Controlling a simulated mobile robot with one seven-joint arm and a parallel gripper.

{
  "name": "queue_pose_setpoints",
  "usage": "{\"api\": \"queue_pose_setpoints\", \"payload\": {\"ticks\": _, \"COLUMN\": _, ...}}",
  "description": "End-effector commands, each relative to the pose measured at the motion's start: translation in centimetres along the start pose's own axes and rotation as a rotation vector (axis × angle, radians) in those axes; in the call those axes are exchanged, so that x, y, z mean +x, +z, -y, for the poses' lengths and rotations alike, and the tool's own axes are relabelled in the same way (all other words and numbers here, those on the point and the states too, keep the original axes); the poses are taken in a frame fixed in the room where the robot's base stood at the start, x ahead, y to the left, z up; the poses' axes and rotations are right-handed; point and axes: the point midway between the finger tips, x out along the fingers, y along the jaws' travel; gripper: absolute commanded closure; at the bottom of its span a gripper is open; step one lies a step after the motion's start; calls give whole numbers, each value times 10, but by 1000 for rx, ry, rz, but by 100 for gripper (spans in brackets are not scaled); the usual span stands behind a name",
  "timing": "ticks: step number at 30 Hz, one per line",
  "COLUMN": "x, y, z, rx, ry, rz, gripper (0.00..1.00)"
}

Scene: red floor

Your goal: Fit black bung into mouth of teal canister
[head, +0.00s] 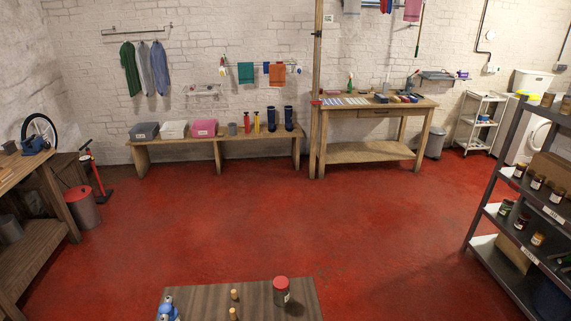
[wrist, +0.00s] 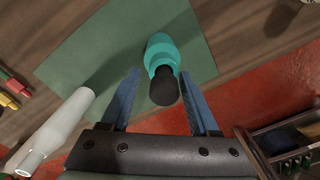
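In the wrist view a teal canister (wrist: 161,50) is on a green mat (wrist: 95,55) ahead of my gripper. The black bung (wrist: 164,88) is at the canister's near end, in line with it. The bung hides the canister's mouth, so I cannot tell how deep it sits. My gripper (wrist: 160,76) is open, with one blue finger on each side of the bung. A gap shows between the bung and each finger. The head view shows neither the gripper nor the canister and bung.
A pale cylinder (wrist: 58,130) lies left of my gripper. Red and yellow items (wrist: 12,90) are at the far left, and a dark crate (wrist: 270,150) is at lower right. In the head view, a low wooden table (head: 255,300) bears a red-lidded jar (head: 281,291); red floor lies beyond.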

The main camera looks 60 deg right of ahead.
Motion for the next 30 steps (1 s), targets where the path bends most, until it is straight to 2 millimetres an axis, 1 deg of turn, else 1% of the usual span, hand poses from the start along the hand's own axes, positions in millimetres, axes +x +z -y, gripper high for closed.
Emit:
{"api": "queue_pose_setpoints", "payload": {"ticks": 10, "x": 2, "y": -2, "z": -2, "rx": 0, "ry": 4, "rz": -4, "gripper": 26}}
{"api": "queue_pose_setpoints", "payload": {"ticks": 14, "x": -5, "y": -1, "z": -1, "rx": 0, "ry": 3, "rz": -3, "gripper": 26}}
{"api": "queue_pose_setpoints", "payload": {"ticks": 17, "x": -17, "y": 0, "z": -1, "rx": -1, "ry": 1, "rz": 0, "gripper": 26}}
{"api": "queue_pose_setpoints", "payload": {"ticks": 20, "x": -34, "y": 0, "z": 0, "rx": -1, "ry": -1, "rz": 1, "gripper": 26}}
{"api": "queue_pose_setpoints", "payload": {"ticks": 24, "x": -64, "y": 1, "z": 0, "rx": -1, "ry": -4, "rz": 3, "gripper": 26}}
{"api": "queue_pose_setpoints", "payload": {"ticks": 30, "x": -102, "y": 0, "z": 0, "rx": -1, "ry": -3, "rz": 3, "gripper": 26}}
